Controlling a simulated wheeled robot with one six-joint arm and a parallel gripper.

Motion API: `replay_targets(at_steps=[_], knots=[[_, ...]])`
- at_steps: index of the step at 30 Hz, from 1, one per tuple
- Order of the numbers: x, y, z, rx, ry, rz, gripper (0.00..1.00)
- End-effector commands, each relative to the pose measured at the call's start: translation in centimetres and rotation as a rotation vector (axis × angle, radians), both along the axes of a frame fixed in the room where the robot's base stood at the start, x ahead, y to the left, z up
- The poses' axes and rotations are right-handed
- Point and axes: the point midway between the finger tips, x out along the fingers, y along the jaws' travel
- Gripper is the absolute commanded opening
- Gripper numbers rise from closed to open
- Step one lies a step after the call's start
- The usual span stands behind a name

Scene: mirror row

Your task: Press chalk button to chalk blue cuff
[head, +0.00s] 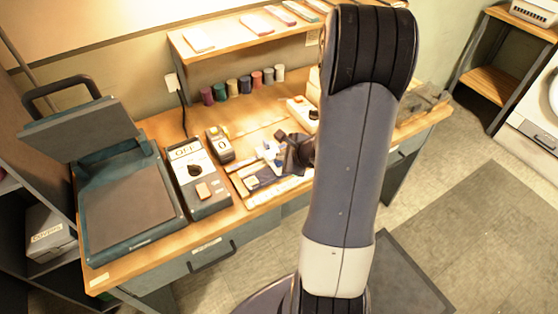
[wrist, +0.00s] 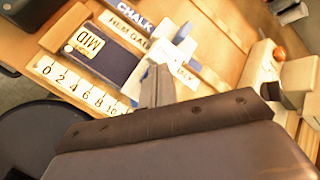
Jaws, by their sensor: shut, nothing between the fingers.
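The blue cuff (wrist: 104,52) lies flat in the wrist view with a yellow MID tag on it. It is a small dark patch in the head view (head: 260,178). A white ruler (wrist: 80,90) runs along its near side, and strips reading CHALK (wrist: 134,14) and HEM GAUGE run along its far side. A white and blue piece (wrist: 170,52) stands at the cuff's right end; I cannot tell whether its blue top is the chalk button. My gripper (wrist: 158,82) is shut and empty, its tips just in front of this piece; contact is unclear. It also shows in the head view (head: 291,150).
An open press (head: 125,205) stands at the left of the bench (head: 160,125). Next to it are a control box (head: 197,180) reading OFF and a small counter box (head: 219,144). Several thread spools (head: 232,87) line the back under a shelf (head: 230,45).

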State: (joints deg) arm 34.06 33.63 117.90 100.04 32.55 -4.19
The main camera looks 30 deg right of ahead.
Motion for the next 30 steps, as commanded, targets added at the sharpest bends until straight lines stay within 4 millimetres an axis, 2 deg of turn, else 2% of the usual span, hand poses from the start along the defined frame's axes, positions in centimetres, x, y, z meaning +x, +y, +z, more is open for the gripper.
replay_targets(at_steps=[17, 30], knots=[[0.0, 0.0, -0.2, 0.000, 0.001, 0.000, 0.00], [0.0, 0.0, 1.6, 0.000, 0.002, -0.001, 0.00]])
